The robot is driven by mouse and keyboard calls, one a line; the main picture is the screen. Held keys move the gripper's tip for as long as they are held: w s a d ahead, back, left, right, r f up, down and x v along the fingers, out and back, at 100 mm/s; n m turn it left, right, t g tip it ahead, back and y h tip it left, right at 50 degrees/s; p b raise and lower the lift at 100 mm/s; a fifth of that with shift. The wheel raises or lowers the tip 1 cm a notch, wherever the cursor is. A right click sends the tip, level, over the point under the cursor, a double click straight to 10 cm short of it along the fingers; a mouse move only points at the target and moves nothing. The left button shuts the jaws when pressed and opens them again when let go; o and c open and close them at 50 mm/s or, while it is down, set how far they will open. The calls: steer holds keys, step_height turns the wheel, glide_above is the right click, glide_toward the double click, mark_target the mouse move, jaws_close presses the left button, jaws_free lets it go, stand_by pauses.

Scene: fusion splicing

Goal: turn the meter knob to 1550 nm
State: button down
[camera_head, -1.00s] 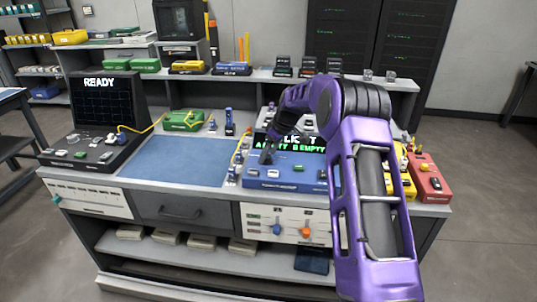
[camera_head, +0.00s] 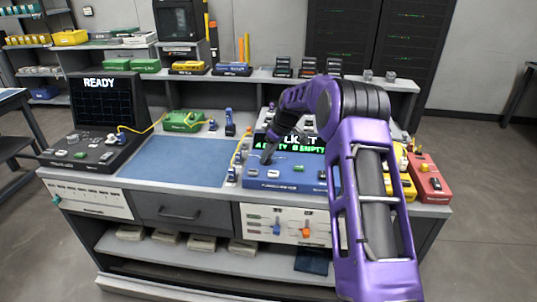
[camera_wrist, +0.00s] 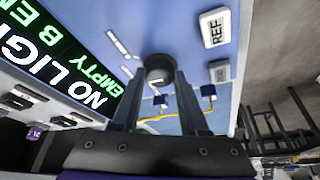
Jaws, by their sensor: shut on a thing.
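The meter (camera_head: 262,180) is a blue box on the right half of the bench; its dark screen (camera_head: 310,145) shows green "EMPTY" text. In the wrist view the screen (camera_wrist: 60,60) reads "NO LIGHT" in white. The dark round meter knob (camera_wrist: 160,68) stands on the blue top panel between my fingertips. My gripper (camera_wrist: 158,82) points down at the panel and is shut on the knob; it also shows in the head view (camera_head: 267,157). Small white marks lie beside the knob, too blurred to read. I cannot tell which setting the knob points to.
White buttons, one marked REF (camera_wrist: 214,28), sit on the meter panel near the knob. A blue mat (camera_head: 175,160) lies left of the meter, and a black device (camera_head: 100,110) reading READY stands further left. Red and yellow boxes stand to the right, beyond my arm.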

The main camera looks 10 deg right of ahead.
steer(key=m, duration=0.1)
steer(key=m+h, duration=0.1)
steer(key=m, duration=0.1)
steer(key=m+t, duration=0.1)
steer(key=shift+s+a+m+b, duration=0.15)
steer(key=shift+a+m+b, duration=0.15)
steer(key=shift+m+b, duration=0.1)
steer(key=m+h, duration=0.2)
steer(key=m, duration=0.2)
steer(key=shift+a+m+p, duration=0.1)
steer(key=shift+m+p, duration=0.3)
steer(key=shift+m, duration=0.3)
steer(key=shift+c, duration=2.1)
jaws_free()
steer(key=shift+r, duration=0.1)
steer(key=p+v, duration=0.1)
steer(key=v, duration=1.6)
steer(key=shift+s+a, duration=0.25)
steer(key=shift+a, duration=0.1)
